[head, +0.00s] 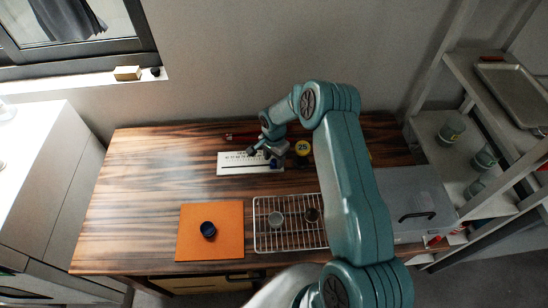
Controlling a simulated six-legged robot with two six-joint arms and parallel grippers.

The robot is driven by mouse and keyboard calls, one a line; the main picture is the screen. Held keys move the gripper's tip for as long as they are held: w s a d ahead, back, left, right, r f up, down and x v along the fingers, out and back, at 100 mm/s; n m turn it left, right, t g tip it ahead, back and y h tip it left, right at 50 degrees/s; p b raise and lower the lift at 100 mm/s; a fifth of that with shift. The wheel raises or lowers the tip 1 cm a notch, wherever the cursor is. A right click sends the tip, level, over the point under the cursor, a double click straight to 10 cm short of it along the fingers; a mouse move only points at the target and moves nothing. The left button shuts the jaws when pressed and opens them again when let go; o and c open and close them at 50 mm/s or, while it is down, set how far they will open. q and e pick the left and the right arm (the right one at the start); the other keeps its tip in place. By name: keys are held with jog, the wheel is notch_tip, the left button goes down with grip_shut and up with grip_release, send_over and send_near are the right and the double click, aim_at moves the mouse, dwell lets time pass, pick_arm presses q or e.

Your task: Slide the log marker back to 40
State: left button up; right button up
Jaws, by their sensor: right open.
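The white log strip (236,159) lies near the back of the wooden table, with a dark line and small printed marks along it. Its right end is partly covered by my right gripper (262,156), whose arm comes in from the right. The gripper is open above the strip's right part. A small dark blue piece (276,163), perhaps the marker, shows just under the gripper at the right end. I cannot tell whether the gripper touches it. The printed numbers are too small to read. My left gripper is not in view.
An orange mat (227,219) with a dark blue cup (208,229) lies at the front. A wire rack (262,240) holds small cups. A grey metal box (400,190) with a black handle stands right. The table's left side is clear.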

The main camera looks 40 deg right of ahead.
jog(key=shift+s+r, duration=0.1)
jog(key=c, duration=0.9)
jog(key=shift+w+f, duration=0.25)
grip_shut()
jog(key=shift+s, duration=0.1)
